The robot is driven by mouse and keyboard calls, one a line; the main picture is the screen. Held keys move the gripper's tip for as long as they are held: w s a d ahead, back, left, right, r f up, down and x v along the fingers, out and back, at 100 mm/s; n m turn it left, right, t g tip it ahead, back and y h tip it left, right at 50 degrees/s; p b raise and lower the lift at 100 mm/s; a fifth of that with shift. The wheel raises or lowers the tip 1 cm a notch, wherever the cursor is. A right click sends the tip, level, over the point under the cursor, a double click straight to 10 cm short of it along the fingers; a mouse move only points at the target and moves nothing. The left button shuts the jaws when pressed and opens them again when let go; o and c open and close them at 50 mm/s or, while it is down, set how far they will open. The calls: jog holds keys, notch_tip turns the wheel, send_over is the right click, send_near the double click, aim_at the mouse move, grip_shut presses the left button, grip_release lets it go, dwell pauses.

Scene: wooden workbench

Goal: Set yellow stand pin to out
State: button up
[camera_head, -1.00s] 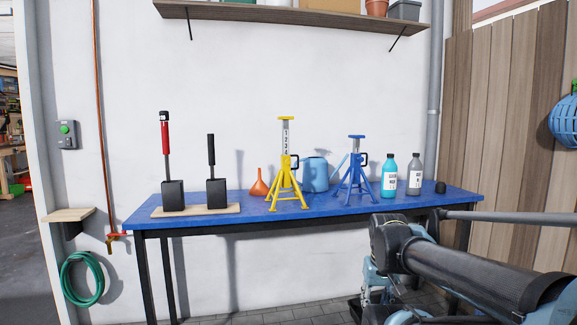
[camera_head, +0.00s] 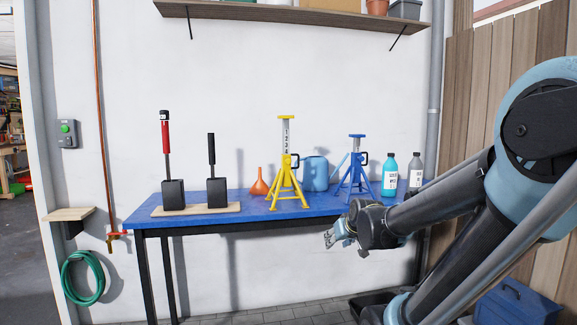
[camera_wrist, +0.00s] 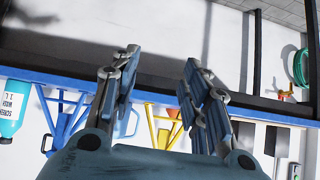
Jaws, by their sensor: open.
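The yellow stand (camera_head: 287,186) stands upright on the blue workbench, its numbered post raised. Its small dark pin (camera_head: 296,160) shows at the right of the collar; its exact setting is too small to tell. My gripper (camera_head: 329,238) is open and empty, in front of and below the bench's front edge, to the right of the yellow stand. In the wrist view the open fingers (camera_wrist: 162,60) frame part of the yellow stand (camera_wrist: 172,112), which appears upside down beyond them; its pin is not clear there.
A blue stand (camera_head: 356,172), a blue watering can (camera_head: 315,174) and an orange funnel (camera_head: 260,184) stand near the yellow stand. A teal bottle (camera_head: 389,176) and a grey bottle (camera_head: 415,172) are right. The workbench (camera_head: 240,211) edge lies between gripper and stand.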

jog(key=w+a+r+n+t+y, duration=0.1)
jog(key=w+a+r+t+y, duration=0.1)
jog(key=w+a+r+t, duration=0.55)
jog(key=t+y, duration=0.1)
jog(key=t, duration=0.4)
send_near(289, 162)
jog(key=shift+m, duration=0.4)
jog(key=x, duration=1)
jog(key=shift+w+a+r, duration=0.1)
jog(key=shift+w+a, duration=0.05)
jog(key=shift+w, duration=0.2)
